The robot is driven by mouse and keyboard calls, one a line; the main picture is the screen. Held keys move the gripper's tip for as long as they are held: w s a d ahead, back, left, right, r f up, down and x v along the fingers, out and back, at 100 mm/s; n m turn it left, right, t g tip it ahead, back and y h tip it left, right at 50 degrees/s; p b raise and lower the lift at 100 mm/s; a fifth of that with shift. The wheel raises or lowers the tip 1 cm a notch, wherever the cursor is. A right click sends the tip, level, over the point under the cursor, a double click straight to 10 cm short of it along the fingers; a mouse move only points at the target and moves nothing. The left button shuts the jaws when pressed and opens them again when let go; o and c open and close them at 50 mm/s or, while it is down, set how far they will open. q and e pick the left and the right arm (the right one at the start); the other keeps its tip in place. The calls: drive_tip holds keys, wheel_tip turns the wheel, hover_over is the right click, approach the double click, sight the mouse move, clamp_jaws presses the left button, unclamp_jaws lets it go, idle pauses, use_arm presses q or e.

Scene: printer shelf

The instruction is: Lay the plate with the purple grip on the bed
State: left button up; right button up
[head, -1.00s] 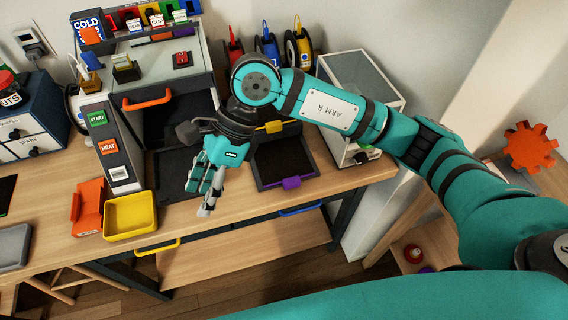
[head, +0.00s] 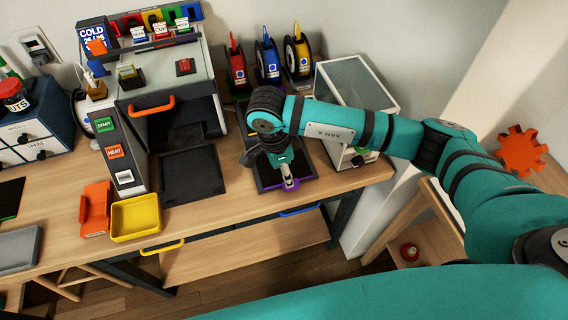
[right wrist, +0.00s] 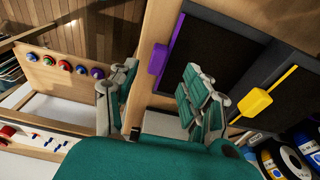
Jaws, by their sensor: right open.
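The dark plate with the purple grip (right wrist: 158,58) lies on the table to the right of the printer. In the head view my right arm covers much of that plate (head: 300,165). My right gripper (head: 290,185) is open, pointing down over the purple grip. In the right wrist view the grip shows between the two spread fingers of the gripper (right wrist: 160,105), beyond their tips and apart from them. The dark bed (head: 192,175) sticks out at the front of the printer, and I see nothing lying on it. My left gripper is out of view.
A plate with a yellow grip (right wrist: 255,102) lies behind the purple one. Spools (head: 268,60) stand at the back, and a glass-topped cabinet (head: 355,85) stands to the right. A yellow tray (head: 136,218) and an orange holder (head: 96,208) sit at the front left.

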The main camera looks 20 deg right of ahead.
drive_tip(key=shift+f, duration=0.3)
drive_tip(key=f+p, duration=0.1)
drive_tip(key=d+f+p, duration=0.1)
drive_tip(key=f, duration=0.2)
drive_tip(key=shift+s+d+f+p, duration=0.15)
drive_tip(key=shift+d+f+p, duration=0.15)
drive_tip(key=shift+p, duration=0.1)
drive_tip(key=shift+f, duration=0.3)
clamp_jaws()
